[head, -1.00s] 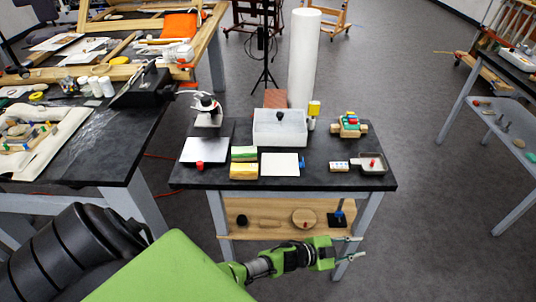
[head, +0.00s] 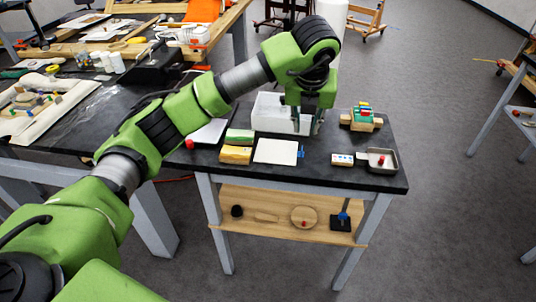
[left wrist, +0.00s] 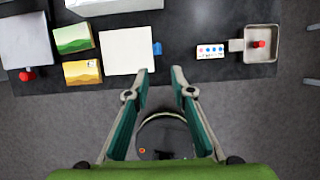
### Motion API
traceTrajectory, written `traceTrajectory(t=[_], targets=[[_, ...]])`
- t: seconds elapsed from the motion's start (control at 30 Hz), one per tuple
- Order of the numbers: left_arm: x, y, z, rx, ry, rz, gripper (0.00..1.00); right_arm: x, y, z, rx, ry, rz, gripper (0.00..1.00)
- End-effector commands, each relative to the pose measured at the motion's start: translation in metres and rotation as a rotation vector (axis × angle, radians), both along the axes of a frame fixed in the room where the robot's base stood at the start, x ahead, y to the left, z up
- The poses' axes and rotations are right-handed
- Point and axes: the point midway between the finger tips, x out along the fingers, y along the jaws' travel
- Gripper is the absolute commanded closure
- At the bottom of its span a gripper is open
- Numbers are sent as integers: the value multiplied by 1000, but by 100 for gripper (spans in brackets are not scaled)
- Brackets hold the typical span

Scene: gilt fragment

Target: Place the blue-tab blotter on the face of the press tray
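The blue-tab blotter (head: 276,151), a flat white square with a blue tab (head: 300,150) on its right edge, lies on the black table. It also shows in the left wrist view (left wrist: 128,52). My left gripper (head: 308,121) is open and empty above the table; in the left wrist view its fingertips (left wrist: 161,71) show apart, just below and right of the blotter's tab. A pale flat plate with a red knob (left wrist: 25,42) lies at the left; a shallow grey tray with a red knob (left wrist: 261,43) sits at the right. I cannot tell which is the press tray. My right gripper is not in view.
Green (head: 239,137) and yellow (head: 235,155) blocks lie left of the blotter. A white bin (head: 268,112) stands behind it, partly hidden by my arm. A card with coloured dots (left wrist: 210,51) adjoins the grey tray. Bare tabletop lies between blotter and card.

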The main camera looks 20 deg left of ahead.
Motion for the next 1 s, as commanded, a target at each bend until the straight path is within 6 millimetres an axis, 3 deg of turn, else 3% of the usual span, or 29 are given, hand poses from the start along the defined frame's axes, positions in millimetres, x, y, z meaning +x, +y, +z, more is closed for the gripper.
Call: traceTrajectory(t=[0.07, 0.43, 0.73, 1.0], targets=[[3, 5, -2, 17, -9, 12, 78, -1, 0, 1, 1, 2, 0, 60], [27, 12, -63, 15, -5, 12, 78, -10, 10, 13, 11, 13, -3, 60], [39, 14, -84, 14, -4, 10, 78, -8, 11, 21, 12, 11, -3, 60], [55, 17, -117, 13, -6, 9, 78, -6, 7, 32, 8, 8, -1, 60]])
